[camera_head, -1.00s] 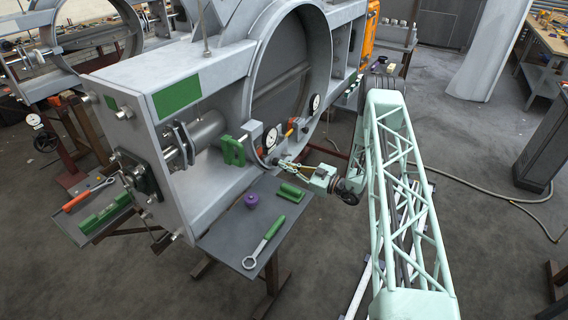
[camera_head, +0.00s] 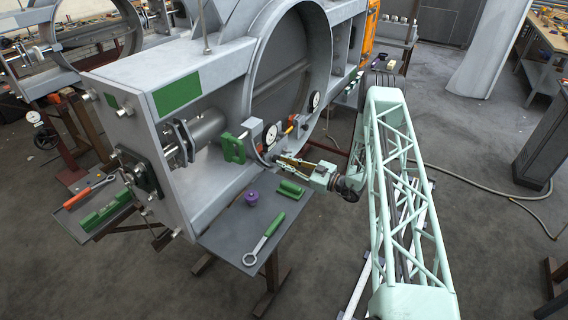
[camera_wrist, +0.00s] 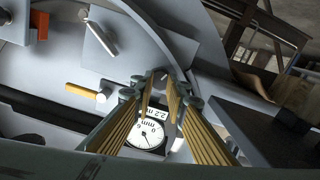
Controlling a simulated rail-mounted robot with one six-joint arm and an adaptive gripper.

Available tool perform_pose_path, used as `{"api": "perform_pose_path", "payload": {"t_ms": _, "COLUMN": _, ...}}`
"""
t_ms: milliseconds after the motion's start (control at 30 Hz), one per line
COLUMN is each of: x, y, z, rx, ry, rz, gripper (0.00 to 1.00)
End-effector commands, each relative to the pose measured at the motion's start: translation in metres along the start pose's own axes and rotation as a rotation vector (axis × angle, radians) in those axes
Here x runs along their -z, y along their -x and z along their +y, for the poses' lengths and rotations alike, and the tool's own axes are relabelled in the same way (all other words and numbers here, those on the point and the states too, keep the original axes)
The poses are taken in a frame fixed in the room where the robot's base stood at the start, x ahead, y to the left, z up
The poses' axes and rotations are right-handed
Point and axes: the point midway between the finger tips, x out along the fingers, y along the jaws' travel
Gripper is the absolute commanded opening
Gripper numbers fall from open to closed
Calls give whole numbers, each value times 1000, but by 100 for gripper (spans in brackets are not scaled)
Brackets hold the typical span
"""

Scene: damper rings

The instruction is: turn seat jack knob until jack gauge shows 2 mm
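My gripper (camera_wrist: 160,78) reaches in at the lower rim of the large grey ring. In the head view my gripper (camera_head: 280,160) is small, beside the ring's lower front edge. In the wrist view its yellow-ribbed fingers converge to a narrow gap. A small grey part lies at the tips; I cannot tell whether it is the seat jack knob or whether the fingers grip it. A white dial gauge (camera_wrist: 148,138) shows between the fingers, with a readout (camera_wrist: 150,114) that appears to say 2.2 mm. In the head view, a round dial (camera_head: 271,136) stands just above the gripper.
A yellow-handled part (camera_wrist: 86,91) lies left of the fingers. Below the ring, a grey tray (camera_head: 222,232) carries a purple knob-like piece (camera_head: 251,198), green blocks (camera_head: 290,189) and a green-handled wrench (camera_head: 263,238). A second dial (camera_head: 314,100) sits higher on the ring.

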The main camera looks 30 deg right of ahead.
Motion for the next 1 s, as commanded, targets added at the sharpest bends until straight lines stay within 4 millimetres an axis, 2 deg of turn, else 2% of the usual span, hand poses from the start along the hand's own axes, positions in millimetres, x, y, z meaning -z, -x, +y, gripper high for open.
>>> {"api": "perform_pose_path", "payload": {"t_ms": 1000, "x": 0, "y": 19, "z": 0, "rx": 0, "ry": 0, "rz": 0, "gripper": 14}}
